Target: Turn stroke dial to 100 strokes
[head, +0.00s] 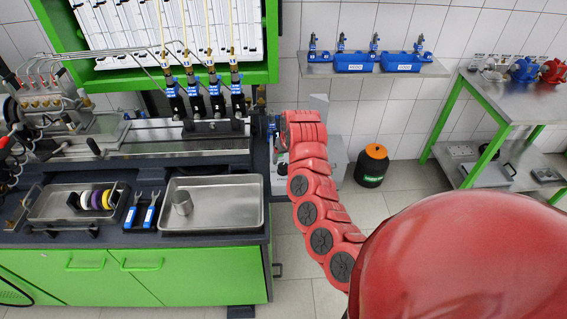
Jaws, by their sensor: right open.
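My right arm comes in from the lower right and reaches up to the right end of the workbench (130,235). My right gripper (281,152) is at its far end, small and partly hidden by the red wrist. It is open, and I see nothing held in it. Close to it stands a grey machine (336,160), largely covered by my arm. I cannot make out the stroke dial or its marks; it may be hidden behind my arm. My left gripper is not in view.
A steel tray (252,218) with a metal cup (182,203) lies on the bench. Injectors (195,98) stand in a row behind it. A wall shelf (430,70) holds blue boxes.

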